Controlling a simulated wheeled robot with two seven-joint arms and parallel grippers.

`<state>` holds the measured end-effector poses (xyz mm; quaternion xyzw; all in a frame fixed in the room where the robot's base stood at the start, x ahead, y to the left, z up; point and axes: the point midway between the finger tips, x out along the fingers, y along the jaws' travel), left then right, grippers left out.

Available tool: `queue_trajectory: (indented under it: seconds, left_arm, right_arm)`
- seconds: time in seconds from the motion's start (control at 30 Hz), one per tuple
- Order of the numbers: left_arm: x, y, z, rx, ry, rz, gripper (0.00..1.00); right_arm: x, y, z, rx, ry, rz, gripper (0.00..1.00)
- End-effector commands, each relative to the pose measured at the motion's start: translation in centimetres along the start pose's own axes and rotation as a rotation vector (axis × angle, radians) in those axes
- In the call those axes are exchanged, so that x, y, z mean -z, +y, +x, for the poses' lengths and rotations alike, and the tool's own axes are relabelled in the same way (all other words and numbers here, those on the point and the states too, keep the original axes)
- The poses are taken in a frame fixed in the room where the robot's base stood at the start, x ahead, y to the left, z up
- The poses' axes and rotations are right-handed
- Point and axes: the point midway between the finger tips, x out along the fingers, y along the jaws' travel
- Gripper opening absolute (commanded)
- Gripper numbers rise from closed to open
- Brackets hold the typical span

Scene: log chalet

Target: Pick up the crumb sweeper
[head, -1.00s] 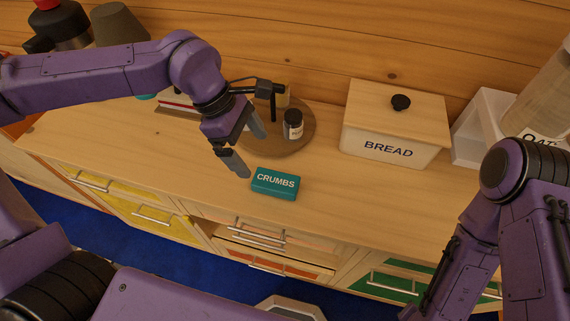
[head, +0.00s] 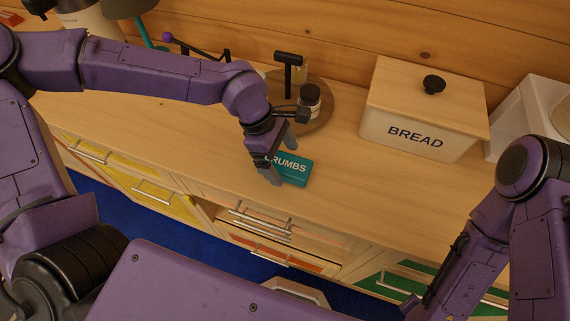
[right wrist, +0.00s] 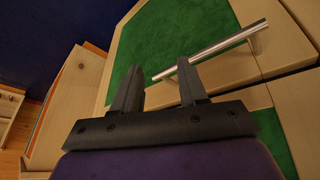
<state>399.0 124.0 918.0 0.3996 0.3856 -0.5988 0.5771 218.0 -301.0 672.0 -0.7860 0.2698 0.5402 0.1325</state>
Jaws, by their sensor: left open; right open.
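The crumb sweeper (head: 293,168) is a teal block marked "CRUMBS". It lies flat on the wooden counter near its front edge. My left gripper (head: 281,162) is open at the left end of the sweeper, its fingers reaching down near it. The gripper hides part of the first letter. I cannot tell if the fingers touch the sweeper. My right gripper (right wrist: 161,88) is open and empty in the right wrist view, in front of a green drawer front with a metal handle.
A bread box (head: 412,125) stands right of the sweeper. Drawers with metal handles (head: 263,218) line the counter front. Counter right of the sweeper is clear.

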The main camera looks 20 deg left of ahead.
Motion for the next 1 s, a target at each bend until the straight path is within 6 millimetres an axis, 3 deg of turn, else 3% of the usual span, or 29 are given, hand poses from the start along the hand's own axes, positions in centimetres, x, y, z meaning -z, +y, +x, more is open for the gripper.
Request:
queue_trajectory:
  seconds: [0.13,0.37,0.53,0.83,1.0]
  left_arm:
    - [0.1,-0.1,1.8,0.0,0.001,0.001,0.96]
    - [0.1,0.0,2.0,-0.002,0.0,-0.001,0.93]
    - [0.1,0.0,2.0,-0.002,0.0,-0.001,0.37]
    - [0.0,0.0,1.8,-0.003,-0.001,-0.001,0.36]
    - [-0.5,0.0,0.6,-0.003,-0.001,-0.002,0.36]
  right_arm:
    - [0.0,0.0,0.0,0.0,0.0,0.0,0.43]
    - [0.0,0.0,0.0,0.0,0.0,0.0,0.43]
    - [0.0,0.0,0.0,0.0,0.0,0.0,0.43]
    - [0.1,0.0,-0.1,0.0,0.0,0.0,0.43]
    - [0.6,0.1,-1.4,0.0,0.0,0.0,0.43]
